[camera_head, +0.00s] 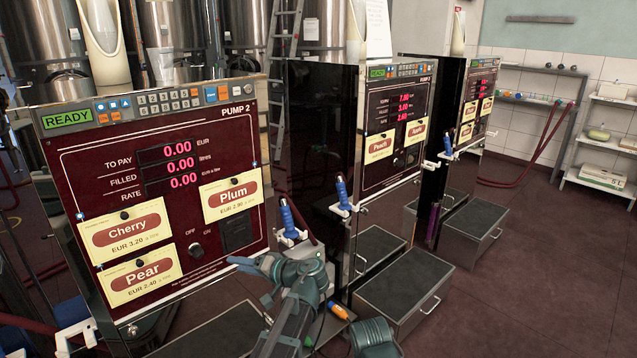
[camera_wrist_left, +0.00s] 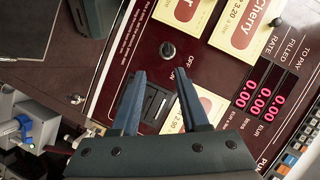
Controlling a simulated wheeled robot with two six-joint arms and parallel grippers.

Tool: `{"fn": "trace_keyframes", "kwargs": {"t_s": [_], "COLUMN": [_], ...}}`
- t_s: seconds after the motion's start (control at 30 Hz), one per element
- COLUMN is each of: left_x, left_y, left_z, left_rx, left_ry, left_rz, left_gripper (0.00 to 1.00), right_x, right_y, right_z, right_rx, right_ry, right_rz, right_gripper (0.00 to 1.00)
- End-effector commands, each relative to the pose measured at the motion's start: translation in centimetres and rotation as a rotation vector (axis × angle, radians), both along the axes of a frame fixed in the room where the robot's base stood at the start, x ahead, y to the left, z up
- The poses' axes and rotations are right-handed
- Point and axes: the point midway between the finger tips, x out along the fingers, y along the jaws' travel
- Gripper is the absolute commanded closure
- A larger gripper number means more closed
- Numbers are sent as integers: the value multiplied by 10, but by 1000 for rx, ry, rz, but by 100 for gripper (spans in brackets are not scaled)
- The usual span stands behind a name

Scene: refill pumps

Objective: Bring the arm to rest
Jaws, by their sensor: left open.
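My left gripper (camera_head: 250,280) is in front of the lower right part of the dark red Pump 2 panel (camera_head: 222,128) in the head view. Its fingers point left and are apart, with nothing between them. In the left wrist view the open fingers (camera_wrist_left: 152,74) stand before the same panel, near the black ON/OFF knob (camera_wrist_left: 167,50). A gap to the panel seems to remain, but its size is hard to judge. My right gripper is not in view.
A blue-handled nozzle (camera_head: 288,220) hangs at the right side of Pump 2, close behind my left gripper. Label cards for Cherry (camera_head: 125,231), Pear (camera_head: 140,272) and Plum (camera_head: 232,198) are on the panel. A metal step box (camera_head: 405,288) stands right; open floor (camera_head: 540,290) lies beyond.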

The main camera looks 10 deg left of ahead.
Motion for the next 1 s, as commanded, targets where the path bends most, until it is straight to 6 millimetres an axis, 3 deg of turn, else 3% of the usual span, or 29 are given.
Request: {"fn": "trace_keyframes", "kwargs": {"t_s": [0.17,0.33,0.5,0.6,0.8,1.0], "left_x": [-52,-118,-179,-205,-227,-228], "left_y": [-42,-110,-175,-203,-228,-229], "left_z": [-21,-48,-56,-55,-54,-55], "left_rx": [-256,-572,-825,-927,-1019,-1024], "left_ry": [164,398,603,686,761,766], "left_rz": [-28,-106,-211,-262,-314,-317], "left_gripper": [55,55,55,55,55,55], "right_x": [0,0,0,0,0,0], "right_y": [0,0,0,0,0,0], "right_z": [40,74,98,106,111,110], "right_rx": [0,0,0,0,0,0], "right_ry": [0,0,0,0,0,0], "right_rz": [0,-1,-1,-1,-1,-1], "right_gripper": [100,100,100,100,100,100]}}
